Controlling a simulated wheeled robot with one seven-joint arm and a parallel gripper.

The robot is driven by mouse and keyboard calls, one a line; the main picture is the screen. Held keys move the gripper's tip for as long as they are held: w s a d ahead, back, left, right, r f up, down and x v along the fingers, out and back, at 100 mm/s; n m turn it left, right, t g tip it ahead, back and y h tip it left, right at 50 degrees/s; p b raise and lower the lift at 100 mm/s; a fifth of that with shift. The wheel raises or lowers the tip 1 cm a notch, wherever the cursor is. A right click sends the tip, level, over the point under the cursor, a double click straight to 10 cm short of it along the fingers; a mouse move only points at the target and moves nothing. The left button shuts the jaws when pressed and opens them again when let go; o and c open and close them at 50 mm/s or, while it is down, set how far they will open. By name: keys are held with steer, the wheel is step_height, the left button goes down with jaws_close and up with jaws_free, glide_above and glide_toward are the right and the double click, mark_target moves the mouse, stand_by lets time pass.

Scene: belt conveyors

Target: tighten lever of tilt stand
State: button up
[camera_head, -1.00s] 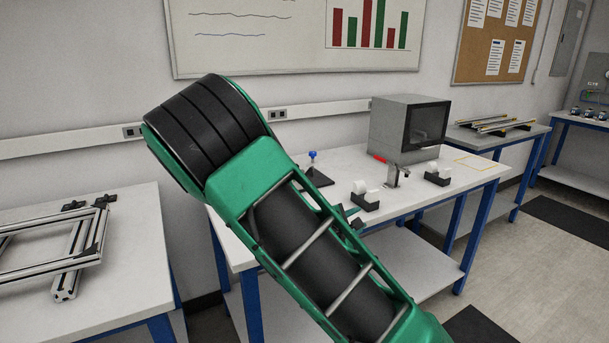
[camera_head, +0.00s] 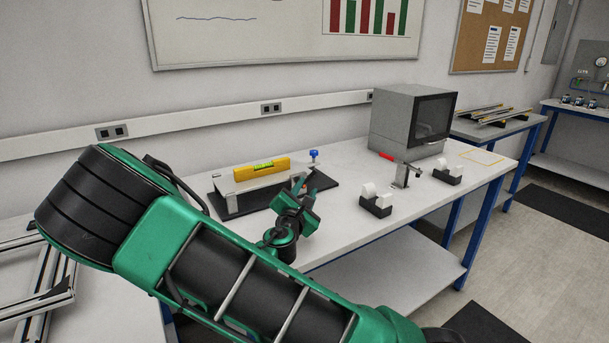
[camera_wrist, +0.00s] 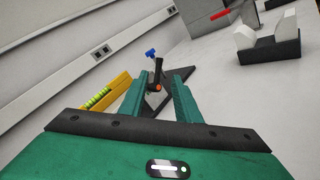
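The tilt stand has a black base plate (camera_head: 229,205), a pale tilting plate and a yellow spirit level (camera_head: 262,169) on top. A blue knob (camera_head: 314,154) stands at its right end. In the wrist view the level (camera_wrist: 106,92) is left of my gripper, and the blue knob (camera_wrist: 150,53) is beyond the fingers. A dark lever (camera_wrist: 158,68) with an orange part at its lower end shows between the fingers in that view. My gripper (camera_head: 304,187) is at the stand's front right side, fingers apart and empty. Whether a finger touches the lever cannot be told.
My arm covers the table's left front.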

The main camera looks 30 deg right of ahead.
mark_target(311, 176)
steer(key=x, duration=1)
steer(key=shift+w, duration=0.25)
steer(key=shift+c, duration=0.3)
jaws_close()
